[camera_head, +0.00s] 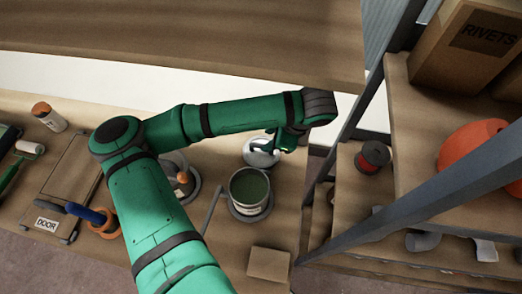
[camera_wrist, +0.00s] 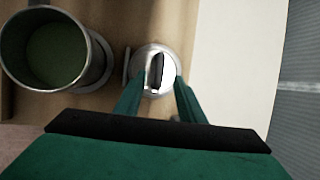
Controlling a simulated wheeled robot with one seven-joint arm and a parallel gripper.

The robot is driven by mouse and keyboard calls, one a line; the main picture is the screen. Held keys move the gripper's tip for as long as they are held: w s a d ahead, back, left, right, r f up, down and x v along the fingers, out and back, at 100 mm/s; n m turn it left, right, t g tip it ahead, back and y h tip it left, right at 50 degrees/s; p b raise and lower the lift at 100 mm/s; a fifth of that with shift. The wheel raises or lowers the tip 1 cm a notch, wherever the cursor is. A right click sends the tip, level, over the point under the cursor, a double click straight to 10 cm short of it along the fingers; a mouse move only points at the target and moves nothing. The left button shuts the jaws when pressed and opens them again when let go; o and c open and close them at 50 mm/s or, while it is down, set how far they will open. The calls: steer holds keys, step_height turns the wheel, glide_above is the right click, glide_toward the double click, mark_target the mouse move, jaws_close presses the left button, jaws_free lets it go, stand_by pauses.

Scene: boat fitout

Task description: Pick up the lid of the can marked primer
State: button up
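A round, pale metal lid (camera_head: 262,158) with a dark bar-shaped handle lies on the bench side behind an open can (camera_head: 249,188) of green contents. The lid also shows in the wrist view (camera_wrist: 170,68), with the open can (camera_wrist: 98,62) to its left. I cannot tell whether the lid sits on a can or on the bench, and no primer marking is readable. My gripper (camera_head: 275,148) is over the lid. In the wrist view its two green fingers (camera_wrist: 159,80) are apart, one at each side of the lid's near part, with nothing visibly gripped.
My arm partly hides a round item with orange (camera_head: 183,178). A small box (camera_head: 268,264) lies at the bench front. A shelf post (camera_head: 349,120) and shelves with a RIVETS box (camera_head: 470,45) and a red spool (camera_head: 372,157) stand right. A wooden panel (camera_head: 200,30) overhangs the back.

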glide_above(253, 156)
steer(key=w+d, duration=0.1)
steer(key=d, duration=0.3)
steer(key=shift+w+a+f, duration=0.1)
steer(key=shift+f, duration=1.6)
steer(key=shift+w+a+f, duration=0.1)
steer(key=shift+f, duration=1.6)
jaws_close()
